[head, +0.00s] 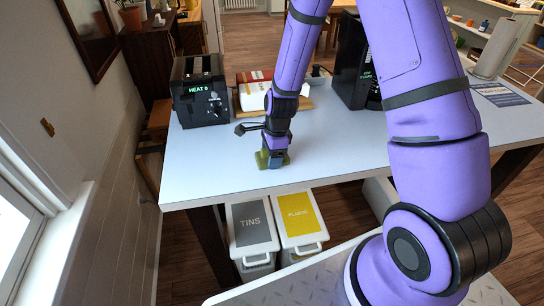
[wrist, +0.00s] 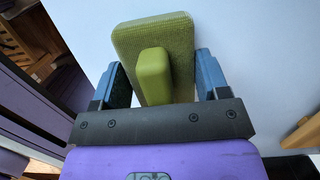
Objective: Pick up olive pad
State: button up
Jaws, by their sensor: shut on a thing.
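The olive pad (wrist: 178,35) is a green block with a ribbed face and a smooth raised grip (wrist: 154,75) on it. In the wrist view it sits between the two blue fingers of my gripper (wrist: 156,80), which is shut on it. In the head view the olive pad (head: 263,160) shows at the tip of my gripper (head: 273,152), at the front left part of the white table (head: 335,150). I cannot tell whether the pad touches the tabletop. My gripper hides part of it.
A black toaster-like box marked HEAT (head: 201,92) stands at the table's back left. A black machine (head: 352,62) stands at the back. Grey and yellow lidded bins (head: 252,220) stand below the front edge.

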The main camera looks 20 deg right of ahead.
jog(key=shift+r, duration=0.1)
notch_tip(320, 180, up, 10)
jog(key=shift+f, duration=0.1)
dwell(0.5)
jog(key=o, duration=0.4)
jog(key=shift+c, duration=1.5)
jog(key=w+d+r+n+g, duration=0.1)
jog(key=w+d+r+n, duration=0.2)
jog(key=w+n, duration=0.5)
jog(key=w+d+r+n+g+h, duration=0.1)
jog(key=w+d+r+n, duration=0.2)
jog(key=w+n, duration=0.5)
jog(key=shift+d+r, duration=0.15)
jog(key=shift+d, duration=0.35)
